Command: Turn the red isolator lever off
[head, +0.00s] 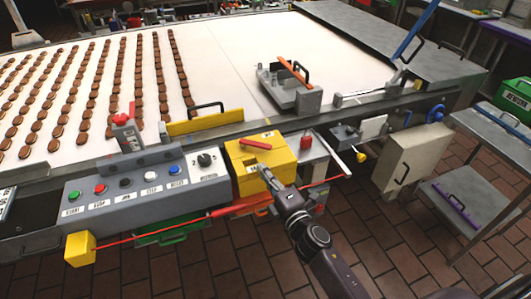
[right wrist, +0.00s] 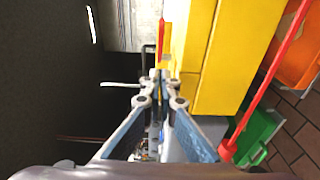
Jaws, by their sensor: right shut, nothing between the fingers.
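The yellow isolator box (head: 278,158) is mounted at the right end of the grey control panel. My right gripper (head: 262,171) is at the front face of the box, below the lever, shut and empty. In the right wrist view the shut fingertips (right wrist: 160,80) are close to the yellow box (right wrist: 232,50). The red lever (right wrist: 161,38) shows beyond the fingertips as a narrow upright strip. I cannot tell whether the fingers touch the box. My left gripper is not in view.
The panel (head: 145,190) carries several buttons and a black knob (head: 204,159) just left of the box. A red cord (head: 150,232) runs below the panel and past my arm. The conveyor (head: 225,60) with rows of biscuits lies behind. A grey cabinet (head: 412,158) stands to the right.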

